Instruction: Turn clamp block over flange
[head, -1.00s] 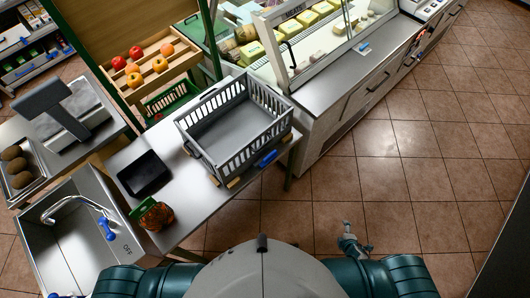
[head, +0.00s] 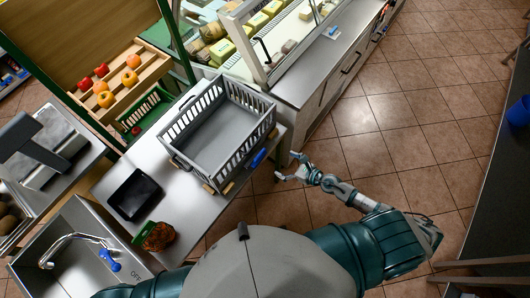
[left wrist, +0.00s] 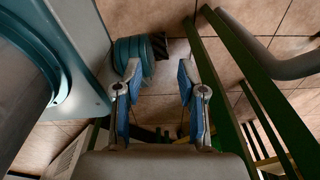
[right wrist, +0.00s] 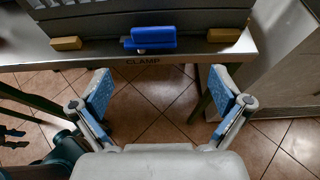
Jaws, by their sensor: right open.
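The blue clamp block (head: 257,158) sits at the counter's front edge, beside the grey crate. In the right wrist view the block (right wrist: 153,37) lies lengthwise along the edge, above the printed word CLAMP. I cannot clearly make out a flange; the crate's lower edge (right wrist: 190,21) is just behind the block. My right gripper (head: 288,168) is open and empty, just off the counter's front edge, apart from the block; its fingers (right wrist: 161,95) show over the floor.
The slatted grey crate (head: 222,125) stands on the steel counter (head: 185,203), with wooden blocks (right wrist: 224,35) at its base. A black tray (head: 134,194) and a netted orange-brown item (head: 158,236) lie left. A sink (head: 75,262) is at lower left.

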